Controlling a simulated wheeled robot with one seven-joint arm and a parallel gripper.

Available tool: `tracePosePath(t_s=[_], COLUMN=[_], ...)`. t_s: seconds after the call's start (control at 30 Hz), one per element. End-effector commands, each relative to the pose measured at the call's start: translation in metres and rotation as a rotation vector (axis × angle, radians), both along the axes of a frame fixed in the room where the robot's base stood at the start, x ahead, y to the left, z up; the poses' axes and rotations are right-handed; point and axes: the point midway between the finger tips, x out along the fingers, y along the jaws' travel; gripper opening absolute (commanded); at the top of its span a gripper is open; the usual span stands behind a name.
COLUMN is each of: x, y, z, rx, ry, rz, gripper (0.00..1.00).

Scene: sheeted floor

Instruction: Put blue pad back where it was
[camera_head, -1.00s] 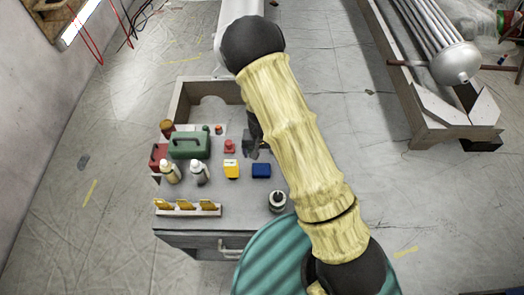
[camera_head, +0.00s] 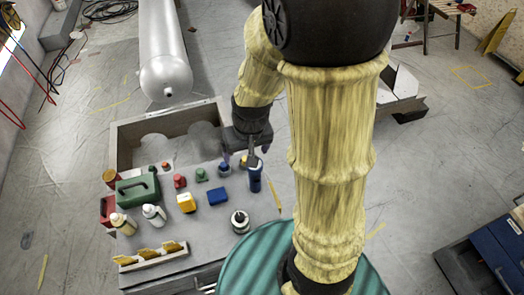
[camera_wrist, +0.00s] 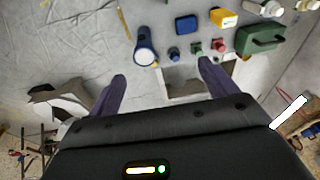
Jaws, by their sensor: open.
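The blue pad (camera_head: 217,196) lies flat on the grey worktop (camera_head: 205,231), right of the yellow block (camera_head: 186,203). In the wrist view the blue pad (camera_wrist: 187,24) is near the top, beyond my fingertips and apart from them. My gripper (camera_wrist: 162,69) is open, with its two dark fingers spread and nothing between them. In the head view my gripper (camera_head: 252,148) is over the back right of the worktop, close to the blue flashlight, and partly hard to make out.
A blue flashlight (camera_head: 254,178) stands right of the pad. A green case (camera_head: 137,190), white bottles (camera_head: 153,214) and a dark-topped jar (camera_head: 240,222) are around. An open bin (camera_head: 125,148) is at the back.

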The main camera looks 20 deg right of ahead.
Motion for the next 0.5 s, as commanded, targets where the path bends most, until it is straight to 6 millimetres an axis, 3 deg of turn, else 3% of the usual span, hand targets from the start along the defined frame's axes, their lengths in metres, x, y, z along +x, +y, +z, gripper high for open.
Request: tracePosePath(t_s=[0.03,0.2,0.5], x=[-0.011,-0.037,-0.043], y=[-0.009,-0.026,-0.029], z=[0.012,0.031,0.034], rx=[-0.009,-0.046,-0.056], ry=[-0.024,-0.062,-0.068], rz=[-0.002,0.009,0.011], gripper=[0.85,0.85,0.85])
